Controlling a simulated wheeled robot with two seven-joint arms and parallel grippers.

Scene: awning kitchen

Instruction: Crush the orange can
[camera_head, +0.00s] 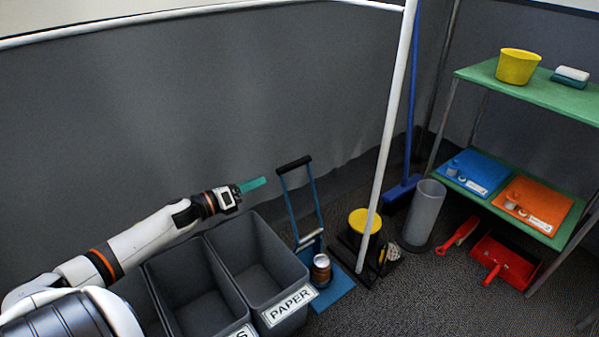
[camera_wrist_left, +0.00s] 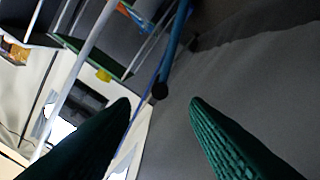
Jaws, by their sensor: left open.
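The orange can (camera_head: 321,271) stands upright, small and brownish-orange with a pale top, on the blue base plate (camera_head: 335,291) of a can crusher. The crusher's blue lever frame (camera_head: 318,200) rises behind the can and ends in a black handle bar (camera_head: 294,164). My left gripper (camera_head: 262,182), with green fingers, is in the air to the left of the handle and slightly below it in the picture. In the left wrist view its fingers (camera_wrist_left: 160,105) are apart and empty. The black handle end (camera_wrist_left: 160,91) and blue lever (camera_wrist_left: 176,45) show beyond the gap.
Grey bins stand below my left arm, one labelled PAPER (camera_head: 290,305). A white pole (camera_head: 388,140), a yellow-topped item (camera_head: 364,221) and a grey cylinder (camera_head: 424,213) stand right of the crusher. A green shelf (camera_head: 540,90) is at the right. The grey wall lies behind.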

